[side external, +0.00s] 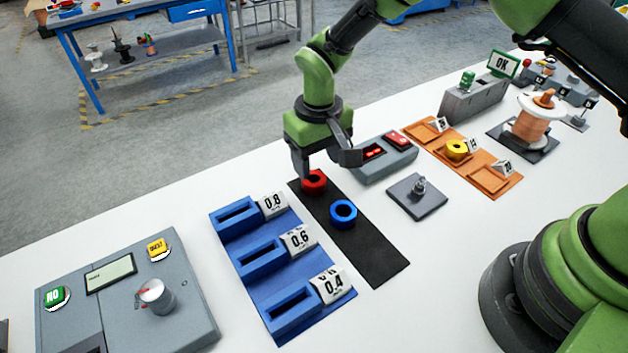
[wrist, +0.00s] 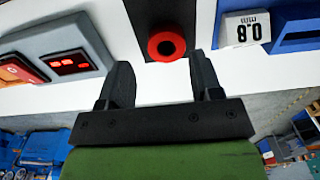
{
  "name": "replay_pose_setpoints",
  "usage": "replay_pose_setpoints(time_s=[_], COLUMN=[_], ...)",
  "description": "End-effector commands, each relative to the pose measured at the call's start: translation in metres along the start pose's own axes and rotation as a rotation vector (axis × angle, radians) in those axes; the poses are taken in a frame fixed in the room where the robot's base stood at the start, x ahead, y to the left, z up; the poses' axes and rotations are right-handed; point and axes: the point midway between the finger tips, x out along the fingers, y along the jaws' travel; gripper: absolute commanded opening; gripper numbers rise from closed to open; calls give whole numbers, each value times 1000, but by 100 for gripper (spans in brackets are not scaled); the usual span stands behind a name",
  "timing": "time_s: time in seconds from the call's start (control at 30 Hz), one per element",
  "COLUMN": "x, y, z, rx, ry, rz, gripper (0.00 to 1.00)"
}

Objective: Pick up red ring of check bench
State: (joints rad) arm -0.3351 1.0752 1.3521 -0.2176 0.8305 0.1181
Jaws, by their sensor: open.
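The red ring (side external: 314,182) lies at the far end of a black mat (side external: 376,255). It also shows in the wrist view (wrist: 167,44), ahead of and between my two fingers. My gripper (side external: 326,166) is open and empty, right by the red ring. In the side view one finger is close beside the ring and partly overlaps it. I cannot tell whether they touch. In the wrist view the fingers (wrist: 160,75) are spread, and the ring appears just beyond their tips. A blue ring (side external: 343,213) lies on the same mat, nearer the middle.
A blue rack (side external: 262,235) labelled 0.8, 0.6 and 0.4 stands left of the mat. A grey box with a red display (side external: 372,152) is close to the right of my gripper. A grey plate with a peg (side external: 417,196) and orange trays (side external: 489,181) lie further right.

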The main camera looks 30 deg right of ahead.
Motion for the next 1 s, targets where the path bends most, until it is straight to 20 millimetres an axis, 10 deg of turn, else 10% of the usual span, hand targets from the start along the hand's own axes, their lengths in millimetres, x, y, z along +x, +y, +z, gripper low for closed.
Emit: replay_pose_setpoints(time_s=[0.53,0.73,1.0], x=[44,44,43], y=[-2,-2,-2], z=[-2,-2,-2], rx=[0,0,0], ry=[0,0,0], rz=[-2,-2,-2], gripper=[59,18,16])
